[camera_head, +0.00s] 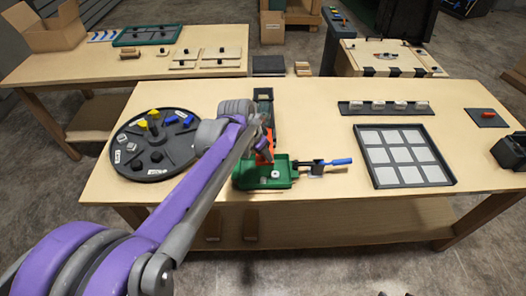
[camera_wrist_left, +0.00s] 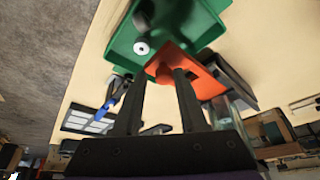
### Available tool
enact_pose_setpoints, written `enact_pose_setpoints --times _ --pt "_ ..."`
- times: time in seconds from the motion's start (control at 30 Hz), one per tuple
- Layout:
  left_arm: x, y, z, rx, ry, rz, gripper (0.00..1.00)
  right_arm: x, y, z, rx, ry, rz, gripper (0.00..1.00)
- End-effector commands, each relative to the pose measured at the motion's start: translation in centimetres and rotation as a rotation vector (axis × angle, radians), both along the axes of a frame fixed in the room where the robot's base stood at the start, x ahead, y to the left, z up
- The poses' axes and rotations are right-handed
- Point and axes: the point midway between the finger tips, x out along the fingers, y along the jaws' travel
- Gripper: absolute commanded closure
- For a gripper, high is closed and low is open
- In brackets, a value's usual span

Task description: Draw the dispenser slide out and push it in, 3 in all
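The dispenser stands on the near table in the head view. It has a dark upright body (camera_head: 263,100), an orange slide (camera_head: 265,147) and a green tray (camera_head: 262,181) with a white round piece (camera_head: 275,174) in it. My left gripper (camera_head: 262,150) is at the slide, its fingers partly hidden by my purple arm. In the left wrist view, the fingers (camera_wrist_left: 160,77) are spread apart, with a gap between them. The orange slide (camera_wrist_left: 205,82) is at their tips, the right finger overlapping it. The green tray (camera_wrist_left: 125,45) and white piece (camera_wrist_left: 141,48) lie beyond. My right gripper is out of view.
A dark round tray (camera_head: 150,168) with coloured parts stands left of the dispenser. A blue-handled lever (camera_head: 340,162) sticks out to its right. A framed panel of pale squares (camera_head: 403,156) and a dark strip (camera_head: 352,107) lie further right. Bare table lies between.

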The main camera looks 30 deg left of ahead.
Motion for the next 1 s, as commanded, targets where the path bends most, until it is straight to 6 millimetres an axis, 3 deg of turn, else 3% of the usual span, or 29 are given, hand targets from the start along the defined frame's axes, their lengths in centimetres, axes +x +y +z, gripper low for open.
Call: enact_pose_setpoints --times 0.27,0.7,1.0 --pt "-0.4 0.2 1.1 0.001 -0.001 0.002 0.59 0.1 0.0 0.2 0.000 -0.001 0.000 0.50" --pt "-3.5 0.8 8.6 0.000 -0.001 0.001 0.59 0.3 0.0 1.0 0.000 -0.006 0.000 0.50" --pt "-4.1 0.9 10.1 0.001 -0.001 0.000 0.59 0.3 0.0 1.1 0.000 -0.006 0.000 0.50"
